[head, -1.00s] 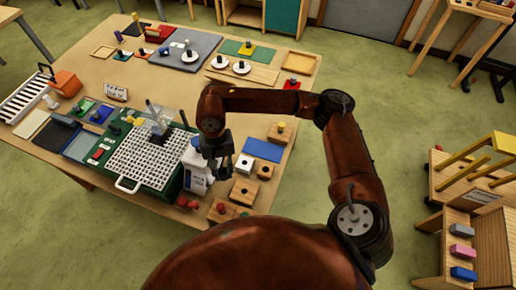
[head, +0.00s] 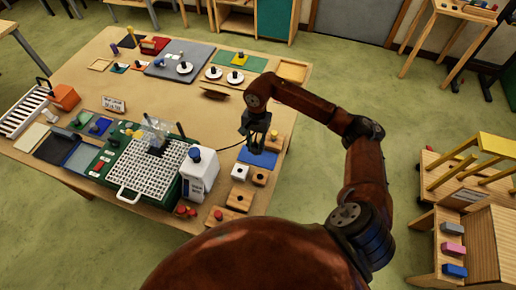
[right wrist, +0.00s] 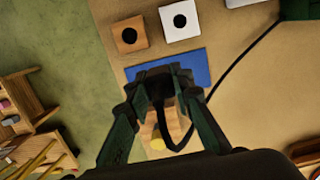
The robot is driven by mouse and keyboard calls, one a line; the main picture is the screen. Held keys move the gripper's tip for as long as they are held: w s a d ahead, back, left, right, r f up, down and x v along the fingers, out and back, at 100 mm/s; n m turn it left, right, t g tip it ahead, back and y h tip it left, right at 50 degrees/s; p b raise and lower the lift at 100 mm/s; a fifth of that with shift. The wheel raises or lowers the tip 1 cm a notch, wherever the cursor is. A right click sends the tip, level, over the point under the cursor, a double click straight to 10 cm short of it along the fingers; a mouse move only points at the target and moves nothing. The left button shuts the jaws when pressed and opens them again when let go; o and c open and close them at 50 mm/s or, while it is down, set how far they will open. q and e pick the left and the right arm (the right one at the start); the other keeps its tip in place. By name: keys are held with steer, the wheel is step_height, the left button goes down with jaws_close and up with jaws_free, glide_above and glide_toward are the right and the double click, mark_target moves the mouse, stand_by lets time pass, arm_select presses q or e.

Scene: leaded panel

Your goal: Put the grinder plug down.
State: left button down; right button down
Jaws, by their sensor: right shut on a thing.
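My right gripper (head: 257,135) is over the blue mat (head: 264,159) near the table's right edge. In the right wrist view its fingers (right wrist: 163,82) are shut on the dark grinder plug (right wrist: 160,88), which they mostly hide. A black cord (right wrist: 243,58) runs from the gripper across the table to a green thing (right wrist: 296,9) at the picture's top right. The cord (head: 229,146) also shows in the head view, leading toward the green grinder (head: 126,189) with its white grid. The blue mat (right wrist: 190,62) lies beneath the gripper; I cannot tell whether the plug touches it. My left gripper is not in view.
A white bottle (head: 200,178) with a blue cap stands beside the grinder. A white block (head: 240,171) and a wooden block (head: 260,178), each with a black spot, sit in front of the mat. Another wooden block (head: 275,141) stands behind it.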

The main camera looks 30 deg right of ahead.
steer(key=w+d+f, duration=0.1)
steer(key=f, duration=0.2)
steer(key=w+d+f+p, duration=0.1)
steer(key=f, duration=0.1)
steer(key=shift+w+d, duration=0.3)
step_height(320, 180, down, 2)
steer(key=shift+f+p, duration=0.1)
steer(key=shift+p, duration=0.45)
steer(key=shift+w+d+f, duration=0.1)
steer(key=shift+f, duration=0.4)
steer(key=shift+f, duration=0.1)
steer(key=shift+f, duration=0.1)
steer(key=c, duration=1.7)
jaws_free()
